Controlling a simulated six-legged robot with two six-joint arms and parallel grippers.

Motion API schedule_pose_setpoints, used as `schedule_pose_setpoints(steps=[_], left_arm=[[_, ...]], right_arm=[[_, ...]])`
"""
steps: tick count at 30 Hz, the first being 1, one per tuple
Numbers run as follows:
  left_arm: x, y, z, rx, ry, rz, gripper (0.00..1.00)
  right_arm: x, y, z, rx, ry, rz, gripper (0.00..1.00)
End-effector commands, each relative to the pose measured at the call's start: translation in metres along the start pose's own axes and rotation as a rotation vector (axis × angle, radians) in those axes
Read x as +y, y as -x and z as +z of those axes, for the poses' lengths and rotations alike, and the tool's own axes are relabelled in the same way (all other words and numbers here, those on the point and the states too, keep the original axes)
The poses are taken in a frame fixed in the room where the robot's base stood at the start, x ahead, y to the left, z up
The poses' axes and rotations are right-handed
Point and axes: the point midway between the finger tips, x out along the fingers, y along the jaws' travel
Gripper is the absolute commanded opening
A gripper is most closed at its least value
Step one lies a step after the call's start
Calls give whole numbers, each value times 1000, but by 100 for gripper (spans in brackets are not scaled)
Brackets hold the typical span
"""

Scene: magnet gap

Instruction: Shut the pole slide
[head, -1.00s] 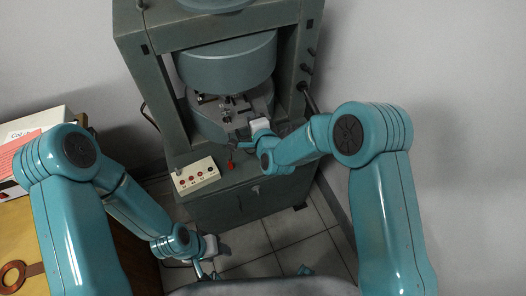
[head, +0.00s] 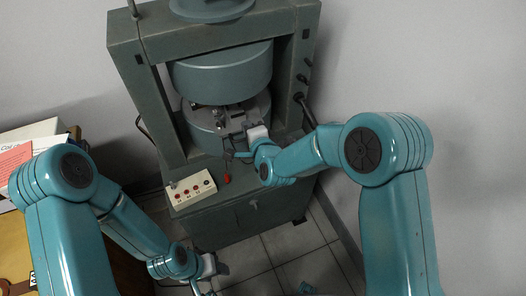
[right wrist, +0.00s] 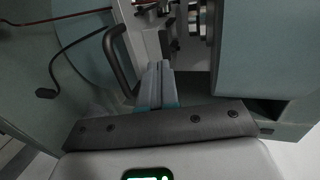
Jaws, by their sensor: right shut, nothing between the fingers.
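The magnet (head: 222,78) has two round teal poles in a grey-green frame. Between the poles is the grey pole slide (head: 236,112) with small dark fittings; it also shows as a pale plate in the right wrist view (right wrist: 150,40). My right gripper (head: 252,124) is at the front right of the slide. In the right wrist view its fingers (right wrist: 158,68) are together and empty, just right of a dark looped handle (right wrist: 117,62). I cannot tell whether they touch the slide. My left gripper (head: 208,268) hangs low at left, away from the magnet; its fingers are unclear.
A cream control box (head: 191,189) with red buttons sits on the cabinet's front ledge. A red-tipped item (head: 227,178) hangs near it. A wooden table (head: 14,245) with boxes is at the left. Tiled floor is open in front of the cabinet.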

Motion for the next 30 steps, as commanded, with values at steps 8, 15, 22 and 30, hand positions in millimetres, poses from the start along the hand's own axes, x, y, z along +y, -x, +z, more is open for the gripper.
schedule_pose_setpoints(steps=[8,15,22,30], left_arm=[[-2,-5,0,0,0,0,52],[-2,-7,0,-1,0,0,52],[-2,-6,0,0,0,0,52],[15,41,1,0,0,0,52]], right_arm=[[2,73,0,-2,-1,6,0],[3,112,0,-1,-3,9,0],[2,120,-1,1,-4,10,0],[55,139,-70,124,-75,230,0]])
